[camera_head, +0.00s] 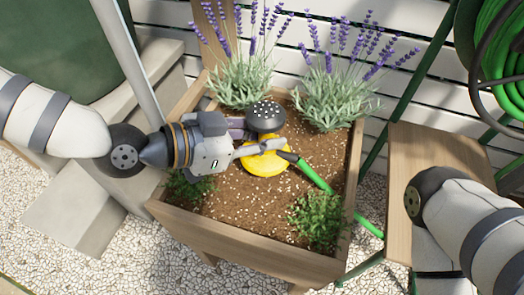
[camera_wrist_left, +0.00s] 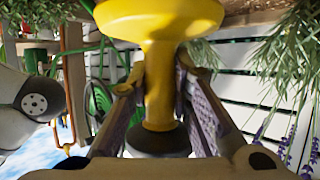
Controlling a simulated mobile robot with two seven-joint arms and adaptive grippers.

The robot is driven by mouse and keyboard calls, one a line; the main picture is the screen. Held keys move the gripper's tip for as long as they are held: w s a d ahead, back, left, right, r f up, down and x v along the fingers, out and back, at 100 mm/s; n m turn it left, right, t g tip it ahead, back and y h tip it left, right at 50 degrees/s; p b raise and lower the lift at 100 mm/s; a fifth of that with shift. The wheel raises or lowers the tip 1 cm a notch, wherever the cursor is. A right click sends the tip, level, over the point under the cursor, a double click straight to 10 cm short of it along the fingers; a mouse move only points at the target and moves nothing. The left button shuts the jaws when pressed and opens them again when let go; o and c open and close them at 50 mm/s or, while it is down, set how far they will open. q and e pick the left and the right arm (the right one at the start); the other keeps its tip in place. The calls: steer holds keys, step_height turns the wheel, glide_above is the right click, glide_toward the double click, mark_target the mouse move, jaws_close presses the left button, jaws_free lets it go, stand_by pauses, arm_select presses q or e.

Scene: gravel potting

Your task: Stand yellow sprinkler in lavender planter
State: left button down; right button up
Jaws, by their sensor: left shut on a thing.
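The yellow sprinkler (camera_head: 262,164) has a round yellow base, a narrow stem and a black perforated head (camera_head: 266,114). It is upright over the soil in the middle of the wooden lavender planter (camera_head: 236,249). My left gripper (camera_head: 258,134) is shut on its stem, between base and head. In the left wrist view the yellow stem (camera_wrist_left: 159,85) is between both fingers, with the base at the top and the black head at the bottom. I cannot tell whether the base touches the soil. My right gripper is not in view; only part of that arm shows at right.
Two lavender plants (camera_head: 240,80) (camera_head: 335,95) fill the planter's back. Low green plants grow at the front left (camera_head: 188,186) and front right (camera_head: 318,216). A green hose (camera_head: 318,178) runs from the sprinkler over the right rim. A wooden stool (camera_head: 440,150) stands at right.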

arm_select(q)
steer(key=shift+w+a+f+b, duration=0.15)
steer(key=shift+w+f+b, duration=0.15)
steer(key=shift+w+f, duration=0.45)
step_height(320, 180, down, 4)
steer(key=shift+w+a+r+b, duration=0.1)
steer(key=shift+w+b, duration=0.05)
steer(key=shift+b, duration=0.55)
steer(key=shift+r, duration=0.15)
steer(key=c, duration=1.9)
jaws_free()
steer(key=shift+f, duration=0.25)
steer(key=o, duration=0.4)
steer(key=shift+o, duration=0.2)
steer(key=shift+r, duration=0.1)
